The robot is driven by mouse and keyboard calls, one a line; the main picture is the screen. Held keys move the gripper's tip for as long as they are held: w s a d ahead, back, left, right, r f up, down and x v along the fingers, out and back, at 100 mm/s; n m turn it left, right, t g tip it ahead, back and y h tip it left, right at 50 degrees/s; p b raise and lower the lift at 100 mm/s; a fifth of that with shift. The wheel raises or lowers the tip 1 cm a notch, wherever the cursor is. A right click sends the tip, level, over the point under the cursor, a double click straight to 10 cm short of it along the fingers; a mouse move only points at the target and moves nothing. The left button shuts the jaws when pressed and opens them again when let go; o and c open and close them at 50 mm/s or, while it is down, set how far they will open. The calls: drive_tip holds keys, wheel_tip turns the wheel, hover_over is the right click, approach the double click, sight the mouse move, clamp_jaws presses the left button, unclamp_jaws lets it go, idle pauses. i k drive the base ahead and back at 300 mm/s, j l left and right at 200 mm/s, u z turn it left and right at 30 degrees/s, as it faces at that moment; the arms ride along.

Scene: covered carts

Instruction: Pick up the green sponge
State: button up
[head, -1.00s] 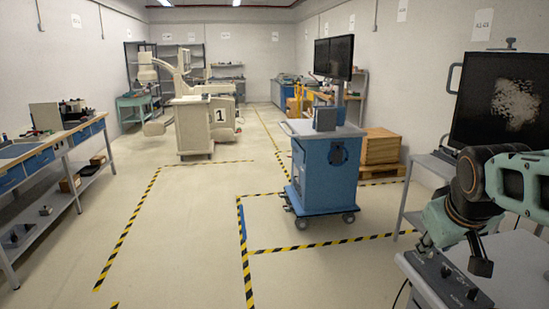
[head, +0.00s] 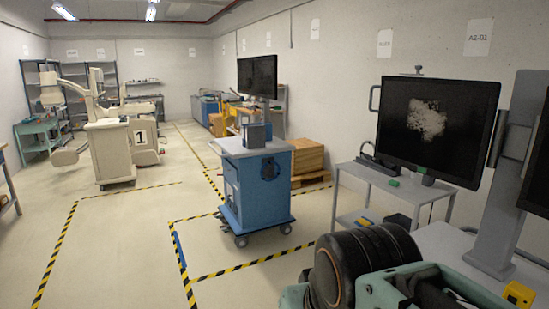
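A small green block (head: 394,183), which may be the green sponge, lies on the top of a grey cart (head: 376,173) in front of a monitor. A second small green patch (head: 421,170) shows at the monitor's lower edge; I cannot tell what it is. My gripper is not in view; only the black and teal links of my arm show at the bottom right, nearer than the cart. I cannot see whether the gripper holds anything.
A large monitor (head: 436,120) stands on the grey cart, with a yellow item (head: 364,221) on its lower shelf. Another grey surface to the right bears a yellow object (head: 518,294). A blue cart (head: 256,190) stands mid-room. Open floor lies left.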

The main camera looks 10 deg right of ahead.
sight(393, 183)
drive_tip(key=z, duration=2.85)
drive_tip(key=u, duration=1.65)
drive_tip(key=j+u, duration=0.25)
drive_tip(key=i+j, duration=0.1)
drive_tip(key=j, duration=0.2)
drive_tip(key=i+j, duration=0.15)
drive_tip(key=i+j+u, duration=0.1)
drive_tip(key=j, duration=0.3)
